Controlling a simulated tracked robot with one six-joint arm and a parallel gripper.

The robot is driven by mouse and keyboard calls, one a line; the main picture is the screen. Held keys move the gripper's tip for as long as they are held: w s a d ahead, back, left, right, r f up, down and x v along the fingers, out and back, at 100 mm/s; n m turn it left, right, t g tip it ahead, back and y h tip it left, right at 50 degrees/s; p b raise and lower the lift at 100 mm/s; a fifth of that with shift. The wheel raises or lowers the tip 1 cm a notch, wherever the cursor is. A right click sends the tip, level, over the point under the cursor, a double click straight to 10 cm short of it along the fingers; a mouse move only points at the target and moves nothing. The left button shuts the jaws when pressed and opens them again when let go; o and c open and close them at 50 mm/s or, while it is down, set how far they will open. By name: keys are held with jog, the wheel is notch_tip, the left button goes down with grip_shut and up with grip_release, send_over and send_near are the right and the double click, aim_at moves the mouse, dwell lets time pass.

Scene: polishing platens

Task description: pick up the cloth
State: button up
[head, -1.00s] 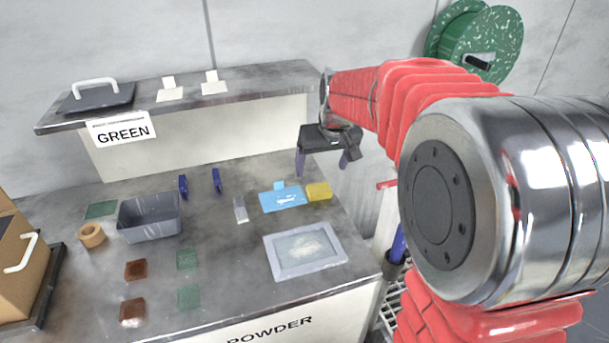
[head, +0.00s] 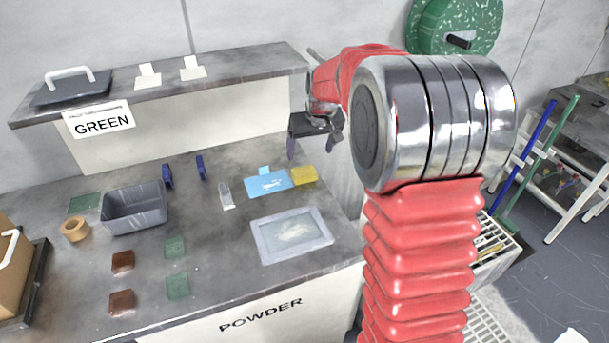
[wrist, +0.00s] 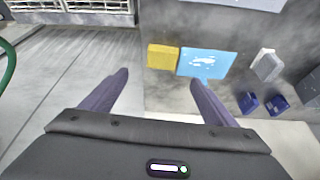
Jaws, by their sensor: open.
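A small yellow folded piece (head: 304,175), which looks like the cloth, lies on the grey counter (head: 215,236) near its right edge. In the wrist view the yellow piece (wrist: 163,57) lies ahead of the fingertips, near the counter's edge. A flat light-blue packet with a white print (head: 267,183) lies against or right beside it; the packet also shows in the wrist view (wrist: 208,64). My gripper (head: 311,149) is open and empty, held above the counter's right side, apart from the yellow piece. Its two purple fingers (wrist: 160,78) point toward the yellow piece and packet.
A framed tray of powder (head: 291,257) lies in front of the packet. A clear-and-white small item (head: 226,197), blue clips, a grey bin (head: 134,222) and several coloured squares stand to the left. A raised shelf (head: 215,71) runs along the back.

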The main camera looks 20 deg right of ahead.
send_over(304, 171)
jog(key=s, duration=0.2)
notch_tip(304, 171, down, 6)
jog(key=shift+s+d+f, duration=0.1)
jog(key=shift+s, duration=0.05)
jog(key=shift+x, duration=2.55)
jog(key=shift+s+a, duration=0.15)
jog(key=shift+a, duration=0.1)
jog(key=shift+c, duration=0.5)
jog(key=c, duration=1)
notch_tip(304, 171, up, 10)
